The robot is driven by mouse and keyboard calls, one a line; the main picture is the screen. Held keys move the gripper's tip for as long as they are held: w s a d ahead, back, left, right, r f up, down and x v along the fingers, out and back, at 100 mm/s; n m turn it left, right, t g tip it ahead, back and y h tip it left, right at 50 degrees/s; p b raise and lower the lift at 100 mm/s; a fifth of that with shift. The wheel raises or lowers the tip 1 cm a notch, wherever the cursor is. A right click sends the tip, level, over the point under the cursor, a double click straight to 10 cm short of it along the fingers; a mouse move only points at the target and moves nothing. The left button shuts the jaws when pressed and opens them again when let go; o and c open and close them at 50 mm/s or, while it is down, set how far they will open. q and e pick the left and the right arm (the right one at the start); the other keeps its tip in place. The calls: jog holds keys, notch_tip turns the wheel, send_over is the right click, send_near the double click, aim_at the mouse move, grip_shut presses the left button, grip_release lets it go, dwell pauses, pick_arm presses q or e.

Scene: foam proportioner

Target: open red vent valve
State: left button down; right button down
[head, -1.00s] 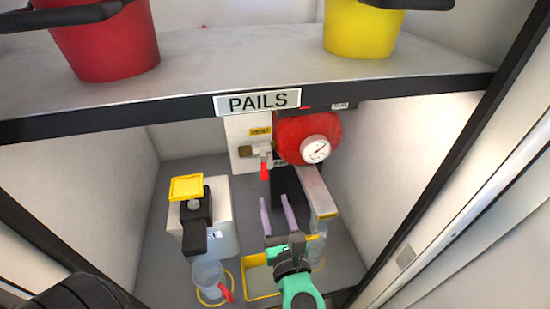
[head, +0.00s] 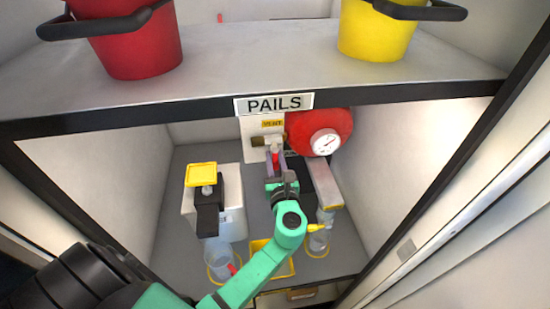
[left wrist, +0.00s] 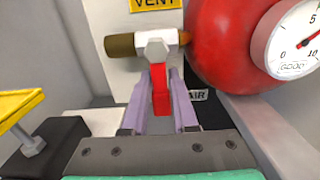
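The red vent valve handle (left wrist: 160,92) hangs down from a white and brass valve body (left wrist: 153,45) under the yellow VENT label (left wrist: 156,4). In the head view the handle (head: 275,157) is partly covered by my left gripper (head: 275,165). My left gripper's two purple fingers (left wrist: 160,100) stand on either side of the handle, with small gaps visible between them and it. The gripper is open around the handle, not clamped on it. My right gripper is out of view.
A red tank (head: 318,130) with a gauge (head: 325,142) sits just right of the valve. A shelf (head: 330,60) with red and yellow pails overhangs it. A white container (head: 230,218) with a yellow-topped black part stands left. Clear cups stand on the floor.

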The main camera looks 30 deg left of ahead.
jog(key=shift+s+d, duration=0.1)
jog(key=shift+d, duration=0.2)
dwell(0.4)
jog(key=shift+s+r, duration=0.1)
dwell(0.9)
